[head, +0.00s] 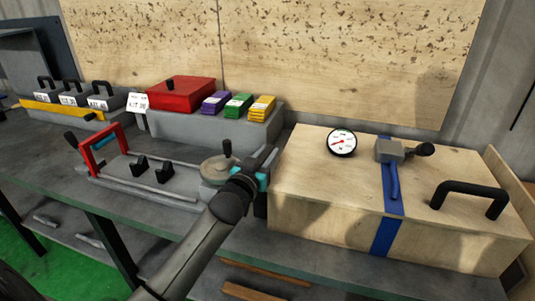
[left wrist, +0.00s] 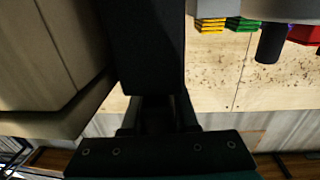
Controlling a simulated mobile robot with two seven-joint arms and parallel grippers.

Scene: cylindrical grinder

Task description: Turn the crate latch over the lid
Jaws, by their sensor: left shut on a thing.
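The wooden crate (head: 330,195) stands at the right of the bench with its lid down. My left gripper (head: 266,168) is at the crate's left end, close beside its upper edge. It is shut on a dark bar (left wrist: 155,45), seen between the fingers in the left wrist view, that looks like the crate latch. In the head view my gripper hides most of this part, so its exact angle to the lid cannot be told. The crate's side (left wrist: 50,60) is next to the bar in the left wrist view. My right gripper is not in view.
On the lid are a round gauge (head: 342,143), a grey block (head: 390,150) with a black knob over a blue strap (head: 393,180), and a black handle (head: 470,192).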

